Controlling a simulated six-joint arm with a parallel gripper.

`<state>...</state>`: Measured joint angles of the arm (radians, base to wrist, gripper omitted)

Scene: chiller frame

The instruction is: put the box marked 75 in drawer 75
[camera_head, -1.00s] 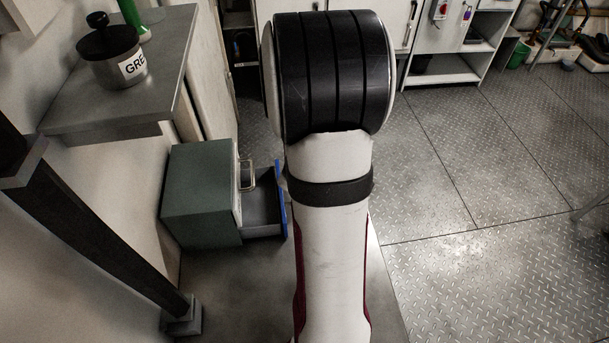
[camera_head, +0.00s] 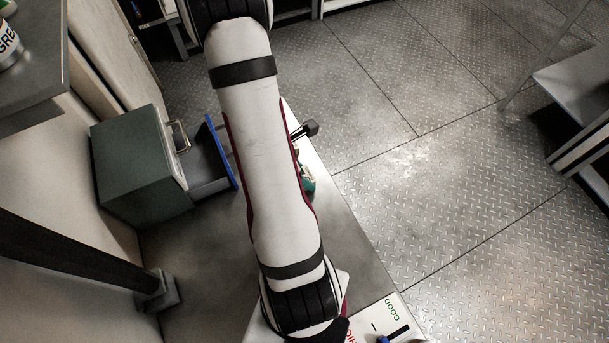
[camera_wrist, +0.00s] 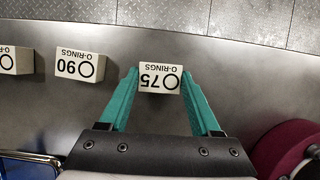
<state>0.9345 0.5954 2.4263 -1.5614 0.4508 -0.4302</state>
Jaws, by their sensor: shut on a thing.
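The white box marked 75 O-RINGS (camera_wrist: 160,79) sits between the teal fingertips of my gripper (camera_wrist: 158,90) in the wrist view. The gripper is shut on it. I cannot tell whether the box is raised off the surface. In the head view my arm hides the box, and only a bit of a teal finger shows beside the arm. A green-grey cabinet (camera_head: 136,165) stands at the left with one drawer (camera_head: 205,168) pulled out, edged in blue. No number on the drawer is readable.
In the wrist view, a box marked 90 (camera_wrist: 81,65) and another O-rings box (camera_wrist: 14,61) stand left of the held box on the grey worktop (camera_wrist: 215,58). A dark red round part shows at the lower right. A dark slanted post (camera_head: 75,250) stands in front of the cabinet.

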